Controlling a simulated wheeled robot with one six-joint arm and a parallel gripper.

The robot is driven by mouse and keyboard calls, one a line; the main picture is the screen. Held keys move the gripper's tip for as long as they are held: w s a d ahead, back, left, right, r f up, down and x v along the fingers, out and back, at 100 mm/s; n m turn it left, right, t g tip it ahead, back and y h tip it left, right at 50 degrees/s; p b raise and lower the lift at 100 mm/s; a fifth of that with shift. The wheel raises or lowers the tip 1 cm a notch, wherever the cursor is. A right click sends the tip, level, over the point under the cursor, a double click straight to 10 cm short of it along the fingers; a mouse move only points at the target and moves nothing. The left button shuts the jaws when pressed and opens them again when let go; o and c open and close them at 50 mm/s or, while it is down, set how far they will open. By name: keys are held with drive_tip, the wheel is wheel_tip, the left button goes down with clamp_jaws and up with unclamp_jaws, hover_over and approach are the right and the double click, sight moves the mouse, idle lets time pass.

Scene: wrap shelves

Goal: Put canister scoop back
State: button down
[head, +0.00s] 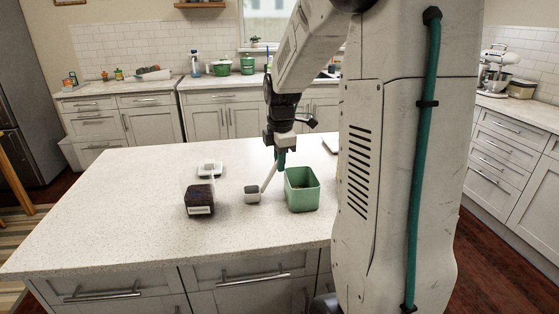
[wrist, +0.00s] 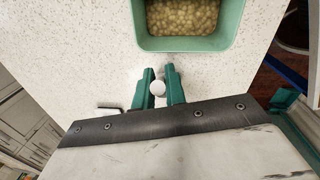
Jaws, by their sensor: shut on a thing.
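A white scoop (head: 252,194) stands left of the green canister in the head view, its long handle slanting up to my gripper. My gripper (head: 280,157) points down and is shut on the upper handle. In the wrist view my gripper (wrist: 158,90) has the round white end of the scoop handle (wrist: 157,88) between its green fingers; the cup is hidden there. I cannot tell whether the cup touches the counter. The open green canister (head: 302,200) stands upright just right of the scoop. In the wrist view the canister (wrist: 190,45) holds pale, round pieces.
A clear container with dark contents and a label (head: 199,200) stands left of the scoop. A small flat white thing (head: 209,170) lies behind it. The counter's left part (head: 110,210) is clear. Another flat thing lies behind the canister, partly hidden by my arm.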

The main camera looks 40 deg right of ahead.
drive_tip(key=c, duration=1.5)
unclamp_jaws()
drive_tip(key=shift+o, duration=0.2)
wheel_tip(320, 180, up, 12)
drive_tip(key=s, duration=0.1)
drive_tip(key=s+a+m, duration=0.3)
drive_tip(key=s+a, duration=0.2)
drive_tip(key=a, duration=0.3)
drive_tip(key=s+a+m, duration=0.3)
drive_tip(key=s+a, duration=0.2)
drive_tip(key=a, duration=0.3)
drive_tip(key=s+a+f+m, duration=0.2)
drive_tip(key=s+a+m, duration=0.1)
drive_tip(key=s, duration=0.3)
drive_tip(key=s+a+f+m, duration=0.3)
drive_tip(key=s+a+m, duration=0.1)
drive_tip(key=s, duration=0.1)
drive_tip(key=shift+s+a+f, duration=0.3)
drive_tip(key=shift+s, duration=0.1)
